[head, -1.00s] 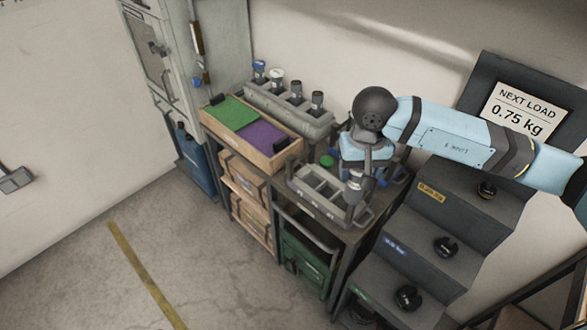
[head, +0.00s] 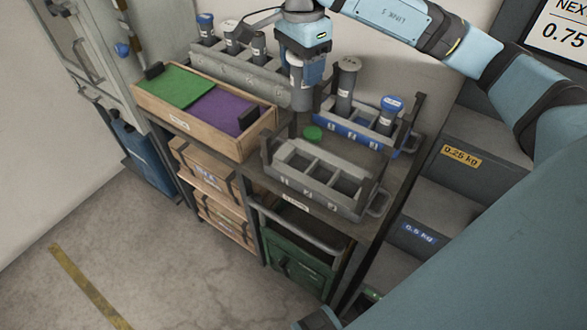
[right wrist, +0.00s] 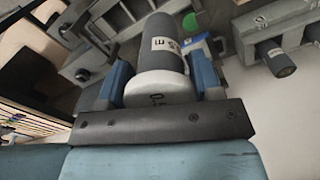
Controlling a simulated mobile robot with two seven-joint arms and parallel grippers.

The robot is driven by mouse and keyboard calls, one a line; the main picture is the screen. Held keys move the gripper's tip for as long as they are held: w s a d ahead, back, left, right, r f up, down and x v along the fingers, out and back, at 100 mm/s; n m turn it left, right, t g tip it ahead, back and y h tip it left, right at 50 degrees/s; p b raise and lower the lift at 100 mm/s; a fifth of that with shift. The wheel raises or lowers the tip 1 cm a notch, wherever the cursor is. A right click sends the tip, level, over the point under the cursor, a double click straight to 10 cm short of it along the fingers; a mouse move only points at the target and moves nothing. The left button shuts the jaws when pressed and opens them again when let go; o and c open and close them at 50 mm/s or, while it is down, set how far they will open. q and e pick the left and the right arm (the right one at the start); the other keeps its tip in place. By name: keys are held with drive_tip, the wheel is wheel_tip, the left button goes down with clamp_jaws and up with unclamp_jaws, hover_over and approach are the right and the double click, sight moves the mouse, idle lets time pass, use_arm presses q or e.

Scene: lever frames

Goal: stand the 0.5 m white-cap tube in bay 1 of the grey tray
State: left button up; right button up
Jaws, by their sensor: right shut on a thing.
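My right gripper (head: 301,72) is shut on a grey tube (head: 301,90), held upright behind the grey tray. In the right wrist view the tube (right wrist: 167,45) sits between the two blue fingers, its white cap (right wrist: 160,92) towards the palm. The grey tray (head: 312,190) stands at the bench front; its bays look empty. The bay marks on its front are too small to read surely. The tube's lower end overlaps the rear rack's right end in the picture; I cannot tell its height above the bench. My left gripper is not in view.
A blue rack (head: 368,136) with a grey-capped tube (head: 347,85) and a blue-capped tube (head: 390,112) stands behind right. A rear grey rack (head: 232,70) holds several tubes. A wooden box (head: 200,140) stands left. A green round thing (head: 312,133) lies behind the tray.

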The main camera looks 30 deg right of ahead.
drive_tip(key=shift+d+f, duration=0.1)
drive_tip(key=shift+f, duration=0.2)
drive_tip(key=shift+m, duration=0.3)
drive_tip(key=shift+f+b, duration=0.55)
drive_tip(key=shift+f, duration=9.15)
drive_tip(key=shift+f, duration=0.25)
drive_tip(key=o, duration=0.8)
drive_tip(key=shift+r, duration=0.1)
